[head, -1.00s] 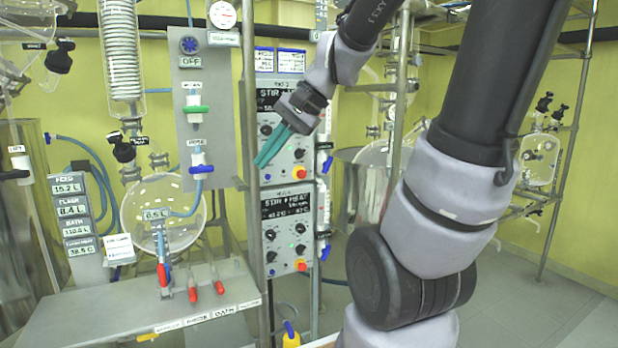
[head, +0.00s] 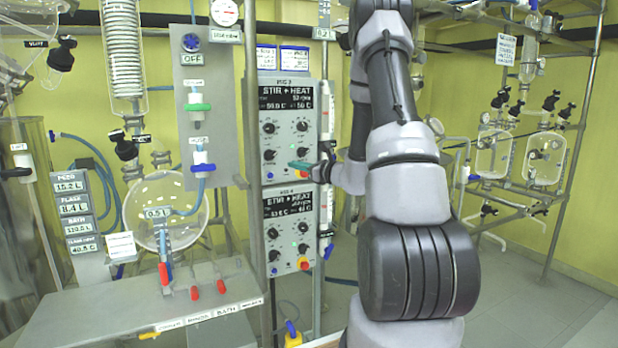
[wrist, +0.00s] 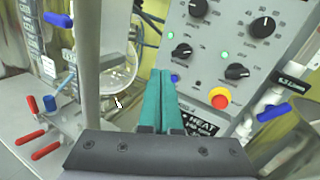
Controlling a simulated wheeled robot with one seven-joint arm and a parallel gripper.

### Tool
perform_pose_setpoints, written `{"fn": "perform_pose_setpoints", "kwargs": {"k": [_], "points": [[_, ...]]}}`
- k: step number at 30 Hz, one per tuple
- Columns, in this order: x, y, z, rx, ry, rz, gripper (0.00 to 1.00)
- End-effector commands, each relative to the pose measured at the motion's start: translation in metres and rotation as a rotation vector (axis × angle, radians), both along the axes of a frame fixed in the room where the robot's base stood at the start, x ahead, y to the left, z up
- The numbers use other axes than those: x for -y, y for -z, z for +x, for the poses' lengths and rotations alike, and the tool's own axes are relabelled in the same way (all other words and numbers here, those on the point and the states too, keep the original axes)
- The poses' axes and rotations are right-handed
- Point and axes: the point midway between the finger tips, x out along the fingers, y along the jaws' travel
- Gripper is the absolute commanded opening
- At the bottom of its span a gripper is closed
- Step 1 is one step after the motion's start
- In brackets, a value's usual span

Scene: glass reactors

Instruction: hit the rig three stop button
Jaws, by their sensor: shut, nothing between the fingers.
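The upper stir and heat box (head: 288,95), whose small label seems to read rig 3, is mounted on the frame in the head view. Its red stop button on a yellow base (wrist: 219,98) shows clearly in the wrist view, at the panel's lower right. In the head view my gripper and wrist largely cover it. My gripper (head: 292,164) is shut and empty, its teal fingers pointing left across the lower part of the panel. In the wrist view the fingertips (wrist: 160,73) lie left of the button, near a blue knob (wrist: 175,78). I cannot tell whether they touch the panel.
A second stir and heat box (head: 289,205) with its own red button (head: 304,264) hangs directly below. A vertical pole (wrist: 88,60) stands left of the fingers. Tubing with a blue valve (wrist: 273,111) runs along the right. A grey bench (head: 130,305) with red levers is at lower left.

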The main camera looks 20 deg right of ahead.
Motion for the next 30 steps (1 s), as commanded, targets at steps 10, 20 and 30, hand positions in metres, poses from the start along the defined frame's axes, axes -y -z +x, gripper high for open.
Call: {"fn": "perform_pose_setpoints", "kwargs": {"k": [10,20,30], "points": [[0.107,0.081,0.013,-0.037,0.373,0.148,0.00],[0.115,0.086,0.012,-0.036,0.403,0.156,0.00],[0.113,0.086,0.037,-0.034,0.399,0.154,0.00]]}}
